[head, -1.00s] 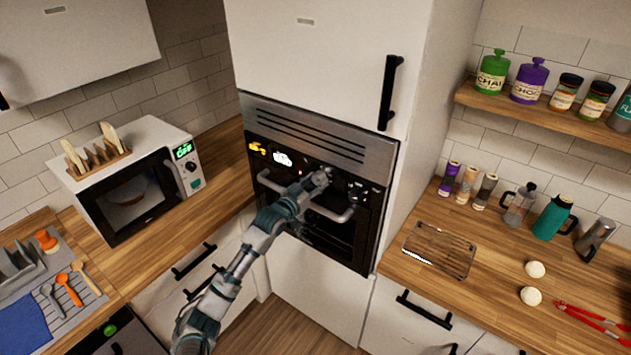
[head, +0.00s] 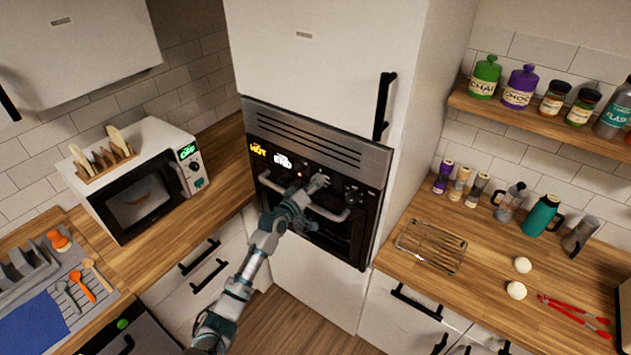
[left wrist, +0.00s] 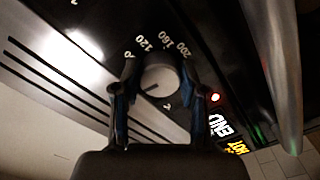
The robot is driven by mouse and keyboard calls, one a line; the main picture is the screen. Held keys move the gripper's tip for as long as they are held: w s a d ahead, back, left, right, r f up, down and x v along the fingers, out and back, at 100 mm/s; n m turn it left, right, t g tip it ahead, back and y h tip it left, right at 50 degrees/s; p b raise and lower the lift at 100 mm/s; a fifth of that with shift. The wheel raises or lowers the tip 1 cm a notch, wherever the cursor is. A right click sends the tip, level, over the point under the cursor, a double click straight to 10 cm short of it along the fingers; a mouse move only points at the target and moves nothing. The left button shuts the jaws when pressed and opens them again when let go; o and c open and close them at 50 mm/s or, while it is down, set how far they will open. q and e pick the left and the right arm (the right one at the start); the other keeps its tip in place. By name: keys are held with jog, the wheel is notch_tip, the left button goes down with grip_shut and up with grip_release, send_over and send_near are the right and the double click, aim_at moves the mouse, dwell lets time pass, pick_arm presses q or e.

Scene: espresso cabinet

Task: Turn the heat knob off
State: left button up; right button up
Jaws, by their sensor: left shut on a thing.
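The heat knob (left wrist: 160,76) is a round grey dial with a dark pointer line, on the oven's black panel in the left wrist view. Numbers including 120, 160 and 200 are printed around it. The pointer is turned away from these numbers. My left gripper (left wrist: 158,88) has a finger on each side of the knob and is shut on it. In the head view my left gripper (head: 318,184) is at the oven's control panel (head: 270,151) and hides the knob. My right gripper is not in view.
The displays read HOT (head: 258,150) and END (head: 282,161); a red light (left wrist: 215,97) glows nearby. The oven door handle (head: 338,215) lies just below the gripper. A microwave (head: 140,185) stands left, a wire rack (head: 432,246) on the right counter.

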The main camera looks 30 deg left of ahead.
pick_arm(q)
jog(key=shift+a+r+n+p, duration=0.15)
jog(key=shift+r+n+p, duration=0.2)
jog(key=shift+n, duration=0.35)
jog(key=o, duration=0.9)
jog(key=shift+o, duration=1.2)
jog(key=shift+f, duration=0.1)
jog(key=shift+a+f, duration=0.2)
